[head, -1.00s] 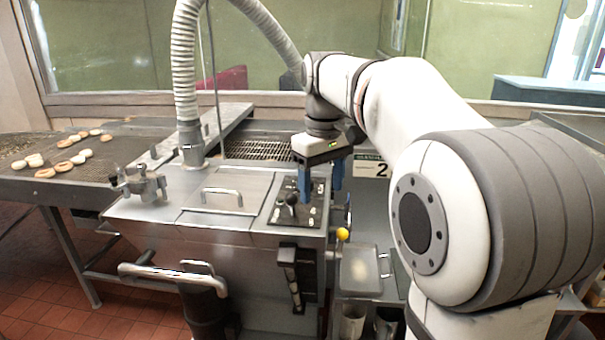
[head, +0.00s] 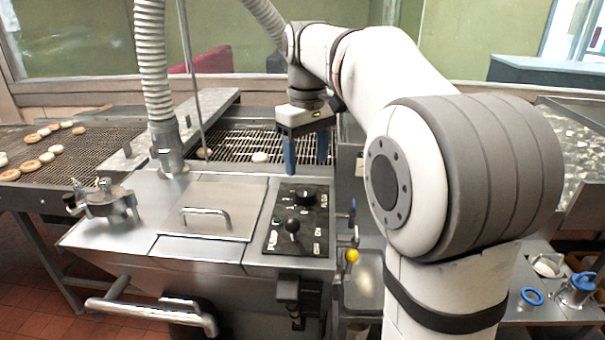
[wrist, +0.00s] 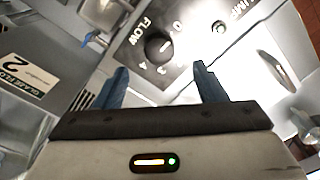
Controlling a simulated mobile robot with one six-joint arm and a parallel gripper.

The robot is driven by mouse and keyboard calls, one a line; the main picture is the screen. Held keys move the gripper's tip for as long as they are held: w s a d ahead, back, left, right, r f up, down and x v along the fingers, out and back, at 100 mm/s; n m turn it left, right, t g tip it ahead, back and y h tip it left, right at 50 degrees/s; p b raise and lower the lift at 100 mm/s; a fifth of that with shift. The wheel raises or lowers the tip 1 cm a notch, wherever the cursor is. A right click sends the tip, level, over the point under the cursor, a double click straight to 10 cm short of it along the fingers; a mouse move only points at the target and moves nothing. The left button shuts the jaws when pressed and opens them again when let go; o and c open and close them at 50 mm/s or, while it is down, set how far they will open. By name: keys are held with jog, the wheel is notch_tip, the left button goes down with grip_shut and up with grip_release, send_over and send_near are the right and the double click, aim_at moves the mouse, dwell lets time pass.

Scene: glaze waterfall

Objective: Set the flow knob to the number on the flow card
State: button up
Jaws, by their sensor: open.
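The flow knob (wrist: 158,45) is a round black dial beside the word FLOW in the wrist view, with numbers around it. A small light mark shows on it, but I cannot tell which number it points to. In the head view the knob (head: 305,196) sits at the back of the black control panel (head: 275,238). The flow card (wrist: 28,74) shows a 2 at the left of the wrist view; it is hidden in the head view. My gripper (head: 306,168) is open and empty above and behind the panel; in the wrist view its blue fingers (wrist: 161,68) are apart, below the knob.
A steel lid with a handle (head: 205,211) lies to the left. A yellow-knobbed valve (head: 351,255) is at the machine's right side. A ribbed hose (head: 152,60) rises at the left.

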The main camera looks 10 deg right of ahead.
aim_at(306, 190)
jog(key=shift+w+f, duration=0.2)
jog(key=shift+w, duration=0.1)
jog(key=shift+s+f, duration=0.1)
jog(key=shift+f, duration=3.5)
jog(key=shift+c, duration=0.5)
jog(key=c, duration=0.9)
jog(key=shift+o, duration=0.2)
